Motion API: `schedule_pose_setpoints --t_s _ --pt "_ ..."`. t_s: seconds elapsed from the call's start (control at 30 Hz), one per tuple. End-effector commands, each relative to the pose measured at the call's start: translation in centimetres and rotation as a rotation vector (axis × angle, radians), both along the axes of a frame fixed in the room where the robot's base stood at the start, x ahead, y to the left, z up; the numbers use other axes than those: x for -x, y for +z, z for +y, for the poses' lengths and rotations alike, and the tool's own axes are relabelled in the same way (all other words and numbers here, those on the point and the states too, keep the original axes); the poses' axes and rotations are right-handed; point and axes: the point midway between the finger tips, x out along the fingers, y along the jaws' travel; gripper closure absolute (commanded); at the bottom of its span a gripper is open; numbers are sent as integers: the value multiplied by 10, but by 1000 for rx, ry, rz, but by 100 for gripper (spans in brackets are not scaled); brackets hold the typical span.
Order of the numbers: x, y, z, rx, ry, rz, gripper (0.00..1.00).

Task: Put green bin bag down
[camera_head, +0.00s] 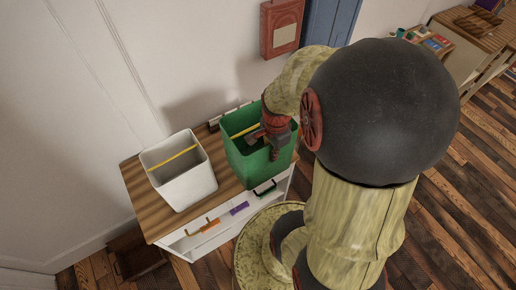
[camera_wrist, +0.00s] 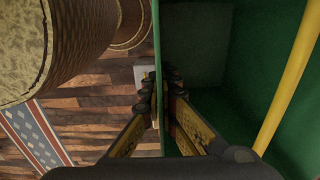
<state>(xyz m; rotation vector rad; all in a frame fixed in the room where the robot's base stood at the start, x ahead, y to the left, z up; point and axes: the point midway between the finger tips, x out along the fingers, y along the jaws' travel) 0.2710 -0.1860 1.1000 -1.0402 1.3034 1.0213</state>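The green bin bag (camera_head: 239,161) is a green, open-topped, box-shaped container with a yellow bar across its opening. It is upright at the right end of the wood-topped cabinet (camera_head: 165,222). I cannot tell whether its base touches the top. My gripper (camera_head: 273,152) is at its rim nearest my arm. In the wrist view my gripper (camera_wrist: 161,95) has one finger outside and one inside the green wall (camera_wrist: 166,35), closed on it. The yellow bar (camera_wrist: 292,80) shows at the right. The bin's underside is hidden.
A white bin (camera_head: 182,183) with a yellow bar stands left of the green one, with a gap between. Orange (camera_head: 210,225) and purple (camera_head: 239,208) items show on the cabinet front. A red wall box (camera_head: 282,28) hangs behind. Another table (camera_head: 482,32) is far right.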

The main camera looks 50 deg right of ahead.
Motion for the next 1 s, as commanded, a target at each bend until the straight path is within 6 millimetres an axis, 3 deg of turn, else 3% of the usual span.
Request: schedule_pose_setpoints --t_s 0.37,0.5,0.7,1.0 --pt "-65 -36 -44 -1 3 2 100" --pt "-81 -63 -56 -3 3 3 100" --pt "-98 -84 -67 0 2 1 100" --pt "-105 -105 -72 -1 2 2 100"
